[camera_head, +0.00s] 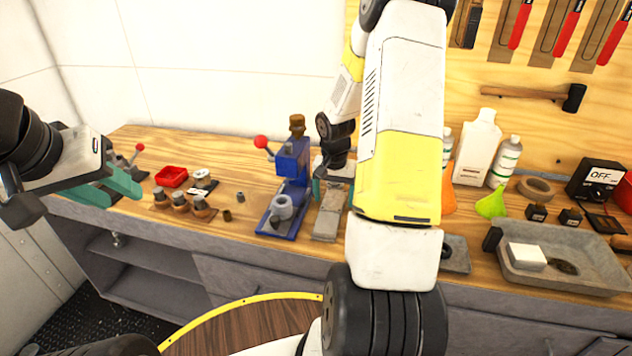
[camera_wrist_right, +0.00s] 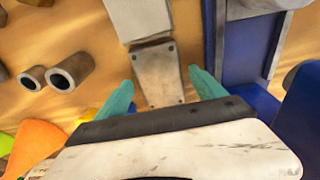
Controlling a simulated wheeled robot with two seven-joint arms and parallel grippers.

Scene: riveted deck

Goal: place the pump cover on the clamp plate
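I cannot tell for sure which parts are the pump cover and the clamp plate. A grey cylindrical part (camera_head: 282,208) sits on the base of a blue press-like fixture (camera_head: 269,222) with a red-knobbed lever. A flat grey metal piece (camera_head: 327,222) lies right of it. In the right wrist view a tapered metal plate with corner holes (camera_wrist_right: 160,76) adjoins a paler plate (camera_wrist_right: 140,18). My right gripper (camera_head: 334,188) is open above this metal piece, its teal fingers either side of the tapered plate with gaps. My left gripper (camera_head: 108,188) is open and empty at the bench's left end.
A red tray (camera_head: 171,176) and several small knobbed parts (camera_head: 180,203) stand left. White bottles (camera_head: 477,145), a green funnel (camera_head: 491,204) and a grey tray (camera_head: 515,278) are right. Two tubes (camera_wrist_right: 60,77) lie beside the right gripper. The blue fixture stands close to it.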

